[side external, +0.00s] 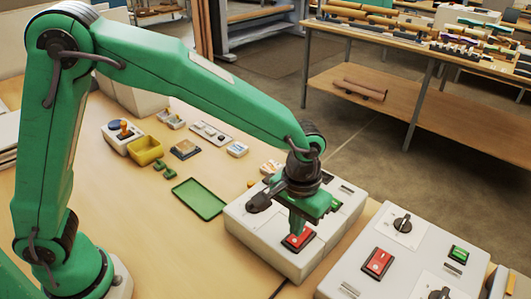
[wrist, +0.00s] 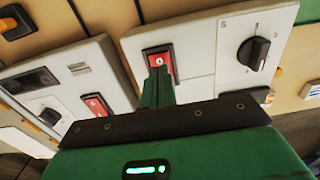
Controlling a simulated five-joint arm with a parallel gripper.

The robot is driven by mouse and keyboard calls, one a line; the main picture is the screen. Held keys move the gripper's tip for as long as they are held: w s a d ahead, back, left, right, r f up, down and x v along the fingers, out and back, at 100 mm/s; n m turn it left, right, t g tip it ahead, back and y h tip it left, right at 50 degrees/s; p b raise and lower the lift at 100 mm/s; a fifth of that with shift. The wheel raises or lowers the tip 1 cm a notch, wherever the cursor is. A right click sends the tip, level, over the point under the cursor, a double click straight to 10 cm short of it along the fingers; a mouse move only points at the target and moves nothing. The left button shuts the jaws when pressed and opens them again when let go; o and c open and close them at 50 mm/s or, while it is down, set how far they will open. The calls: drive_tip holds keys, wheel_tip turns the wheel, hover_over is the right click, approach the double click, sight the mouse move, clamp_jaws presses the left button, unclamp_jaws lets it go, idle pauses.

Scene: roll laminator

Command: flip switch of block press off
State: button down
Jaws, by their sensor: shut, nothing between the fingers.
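A red rocker switch (side external: 299,241) in a dark frame sits on a pale grey control box (side external: 262,238). It also shows in the wrist view (wrist: 157,58), with a small white mark on its face. My gripper (side external: 296,230) is shut and empty, pointing down at this switch. In the wrist view its green fingertips (wrist: 158,76) overlap the lower part of the switch. I cannot tell whether they touch it or hover just above. The fingers hide part of the switch, so its tilt is unclear. I cannot read a label naming the block press.
A second pale box (side external: 345,268) stands close on the right, with another red switch (side external: 377,262), a black knob (side external: 402,224) and a green switch (side external: 458,254). A green tray (side external: 200,198) and a yellow bin (side external: 145,150) lie left. Bare wood lies in front of the tray.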

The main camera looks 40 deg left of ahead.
drive_tip(key=shift+r, duration=2.45)
drive_tip(key=shift+a+r, duration=0.1)
drive_tip(key=s+a+r+t, duration=0.1)
drive_tip(key=s+a+r, duration=0.1)
drive_tip(key=a+r, duration=0.35)
drive_tip(key=s+a+r+t, duration=0.1)
drive_tip(key=s+a+r, duration=0.1)
drive_tip(key=a, duration=0.6)
drive_tip(key=s+a+r+t, duration=0.1)
drive_tip(key=s+a+t, duration=0.2)
drive_tip(key=s+a, duration=0.7)
drive_tip(key=shift+s+a+r+t, duration=0.15)
drive_tip(key=shift+a+t, duration=0.15)
drive_tip(key=shift+a, duration=0.35)
